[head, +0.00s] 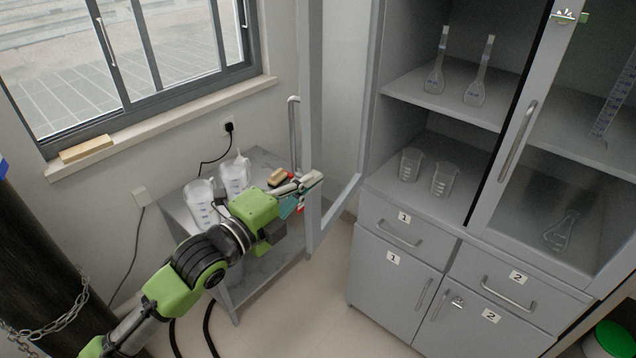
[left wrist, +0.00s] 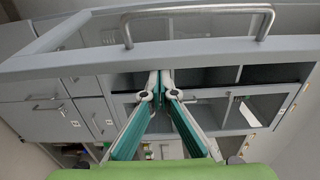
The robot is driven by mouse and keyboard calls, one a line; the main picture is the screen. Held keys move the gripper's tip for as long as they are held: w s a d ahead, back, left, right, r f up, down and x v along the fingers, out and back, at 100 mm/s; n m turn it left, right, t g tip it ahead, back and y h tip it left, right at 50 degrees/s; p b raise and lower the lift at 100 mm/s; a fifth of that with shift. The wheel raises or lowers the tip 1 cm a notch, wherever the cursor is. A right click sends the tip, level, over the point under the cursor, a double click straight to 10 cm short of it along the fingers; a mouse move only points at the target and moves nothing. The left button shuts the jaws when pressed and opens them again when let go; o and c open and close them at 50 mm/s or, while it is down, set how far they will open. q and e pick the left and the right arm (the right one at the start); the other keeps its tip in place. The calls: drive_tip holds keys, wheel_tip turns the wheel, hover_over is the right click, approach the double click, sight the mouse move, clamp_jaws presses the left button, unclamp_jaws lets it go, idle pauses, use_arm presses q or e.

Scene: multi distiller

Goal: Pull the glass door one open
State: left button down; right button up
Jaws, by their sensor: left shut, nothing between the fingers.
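The left glass door (head: 313,120), on the cabinet side marked 1, stands swung wide open. Its vertical handle (head: 293,135) is on the outer face. My left gripper (head: 312,180) is beside the door's free edge, below most of the handle, with its fingers closed and empty. In the left wrist view the door frame (left wrist: 250,48) and handle (left wrist: 195,12) cross the top, and the shut fingertips (left wrist: 160,82) lie near the frame's edge. Whether they touch it I cannot tell. My right gripper is not in view.
The cabinet shelf (head: 450,105) holds two flasks, with two beakers (head: 442,180) below. The right glass door (head: 530,110) is closed. A small side table (head: 260,270) with white jugs (head: 200,200) stands under the window, beneath my left arm. Open floor lies before the cabinet.

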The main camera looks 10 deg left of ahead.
use_arm(q)
drive_tip(key=w+a+b, duration=0.2)
drive_tip(key=w+a, duration=0.2)
drive_tip(key=a, duration=0.5)
drive_tip(key=shift+a, duration=0.15)
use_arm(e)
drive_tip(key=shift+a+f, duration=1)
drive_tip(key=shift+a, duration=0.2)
use_arm(q)
drive_tip(key=shift+f, duration=0.1)
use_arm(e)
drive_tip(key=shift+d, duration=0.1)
